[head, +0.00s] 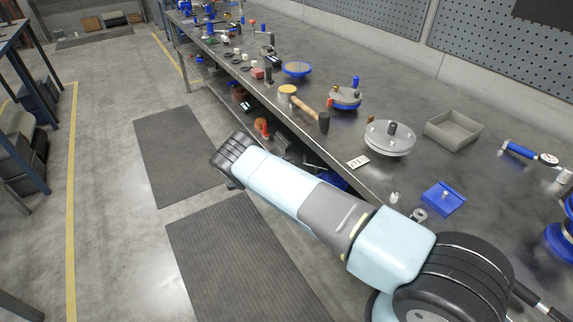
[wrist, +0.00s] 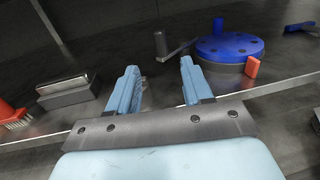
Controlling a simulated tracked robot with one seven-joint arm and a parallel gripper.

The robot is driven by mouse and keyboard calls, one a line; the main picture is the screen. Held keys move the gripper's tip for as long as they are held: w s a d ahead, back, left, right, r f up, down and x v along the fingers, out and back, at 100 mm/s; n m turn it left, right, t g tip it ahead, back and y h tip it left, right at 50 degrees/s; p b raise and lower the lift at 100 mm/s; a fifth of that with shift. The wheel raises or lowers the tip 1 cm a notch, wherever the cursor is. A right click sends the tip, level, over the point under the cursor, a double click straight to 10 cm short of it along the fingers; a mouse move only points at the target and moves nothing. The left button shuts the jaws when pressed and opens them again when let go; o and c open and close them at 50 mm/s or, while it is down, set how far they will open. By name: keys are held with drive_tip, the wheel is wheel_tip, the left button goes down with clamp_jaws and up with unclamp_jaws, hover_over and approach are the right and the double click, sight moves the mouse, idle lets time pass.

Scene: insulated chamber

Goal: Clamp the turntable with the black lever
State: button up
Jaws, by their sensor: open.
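In the wrist view, a blue round turntable (wrist: 230,48) with holes in its top and an upright blue knob stands on the bench at upper right. A black lever (wrist: 161,43), with an upright grip and a low arm reaching right, stands at its left. My gripper (wrist: 159,66) is open and empty. Its pale blue fingers point towards the bench, with the lever beyond and between the tips, apart from them. In the head view my gripper is hidden behind my arm. Several round discs show there, and I cannot tell for certain which is this turntable.
An orange block (wrist: 252,67) is at the turntable's front right. A grey box (wrist: 66,90) and a red item (wrist: 13,115) lie left of my fingers. In the head view, a mallet (head: 310,108), grey disc (head: 390,146) and grey tray (head: 453,130) crowd the bench. The aisle is clear.

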drive_tip(key=shift+a, duration=0.15)
drive_tip(key=shift+c, duration=1.3)
drive_tip(key=shift+s+a+r+n+t+y, duration=0.2)
drive_tip(key=shift+r+n+t+y, duration=0.1)
drive_tip(key=shift+n+t+y, duration=0.15)
drive_tip(key=shift+s+a+r+n+t+y, duration=0.15)
drive_tip(key=shift+r+n+t+y, duration=0.15)
drive_tip(key=shift+t, duration=0.25)
drive_tip(key=c, duration=0.3)
drive_tip(key=s+n+t+y, duration=0.1)
drive_tip(key=r+y, duration=0.1)
drive_tip(key=s+n+t+y, duration=0.1)
drive_tip(key=shift+s+a+r+n+t+y, duration=0.25)
drive_tip(key=shift+s+n+t, duration=0.05)
drive_tip(key=shift+s+n, duration=0.05)
clamp_jaws()
drive_tip(key=n+y, duration=0.2)
drive_tip(key=y, duration=0.1)
approach(304, 159)
drive_tip(key=x, duration=0.5)
drive_tip(key=shift+w+d+f, duration=0.2)
drive_tip(key=shift+w, duration=0.05)
drive_tip(key=shift+w+d, duration=0.2)
drive_tip(key=shift+w, duration=0.15)
